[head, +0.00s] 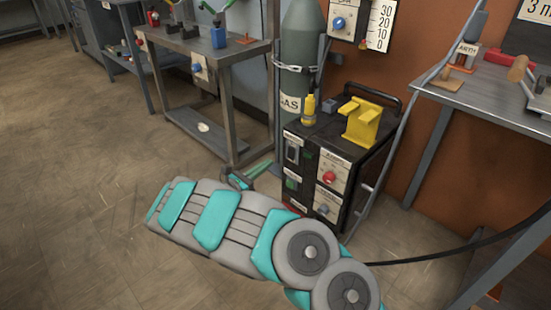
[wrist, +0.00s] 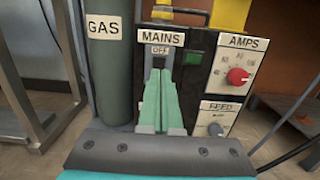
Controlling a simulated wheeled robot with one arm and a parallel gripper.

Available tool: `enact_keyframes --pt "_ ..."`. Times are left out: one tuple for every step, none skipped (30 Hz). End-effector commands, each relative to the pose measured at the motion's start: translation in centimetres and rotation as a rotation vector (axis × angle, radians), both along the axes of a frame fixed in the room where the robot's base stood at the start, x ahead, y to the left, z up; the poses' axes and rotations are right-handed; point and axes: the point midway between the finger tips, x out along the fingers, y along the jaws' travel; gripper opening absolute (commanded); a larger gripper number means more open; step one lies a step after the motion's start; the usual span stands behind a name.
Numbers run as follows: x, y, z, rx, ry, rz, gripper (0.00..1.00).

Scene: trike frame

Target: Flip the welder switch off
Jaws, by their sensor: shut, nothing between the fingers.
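The welder (head: 340,140) is a black box with a front panel. Its mains switch (head: 292,150) is at the upper left of that panel. In the wrist view, the MAINS label (wrist: 162,39) and an OFF label (wrist: 160,50) sit above a dark part of the switch (wrist: 159,62). My gripper (wrist: 160,78) has its teal fingers together and empty, pointing at the panel just below the OFF label. The fingers hide most of the switch, so its position and any contact cannot be told. In the head view my gripper (head: 262,167) is low, left of the welder front.
A red AMPS knob (wrist: 237,77) and a FEED knob (wrist: 215,130) are right of the fingers. A gas cylinder (wrist: 112,70) stands close on the left. Workbenches (head: 205,45) flank the welder, and a black cable (head: 450,252) runs at right. Floor at left is clear.

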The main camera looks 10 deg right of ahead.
Motion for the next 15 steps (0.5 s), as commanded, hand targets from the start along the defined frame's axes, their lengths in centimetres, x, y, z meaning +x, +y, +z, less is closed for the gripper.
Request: enact_keyframes --pt "-0.5 0.9 0.2 0.0 -0.001 0.003 0.0" --pt "-0.8 1.4 0.3 0.0 -0.001 0.004 0.0" --pt "-1.2 1.9 0.3 0.0 -0.001 0.003 0.0" --pt "-1.5 2.2 0.4 0.0 -0.001 0.002 0.0" --pt "-1.7 2.4 0.4 0.0 0.0 0.002 0.0" --pt "-2.0 2.8 0.5 0.0 0.0 0.001 0.0" --pt "-2.1 3.0 0.5 0.0 0.0 0.0 0.0" --pt "-2.3 3.2 0.5 -0.001 0.001 0.0 0.0" --pt "-2.4 3.4 0.5 -0.001 0.0 0.0 0.0" --pt "-2.5 3.4 0.6 -0.001 0.0 -0.001 0.0" --pt "-2.6 3.5 0.6 -0.001 0.0 -0.001 0.0" --pt "-2.7 3.6 0.6 -0.001 0.0 -0.002 0.0" --pt "-2.7 3.6 0.6 -0.001 0.0 -0.002 0.0" --pt "-2.7 3.6 0.6 -0.001 0.0 -0.003 0.0" --pt "-2.7 3.6 0.6 -0.001 0.0 -0.003 0.0"
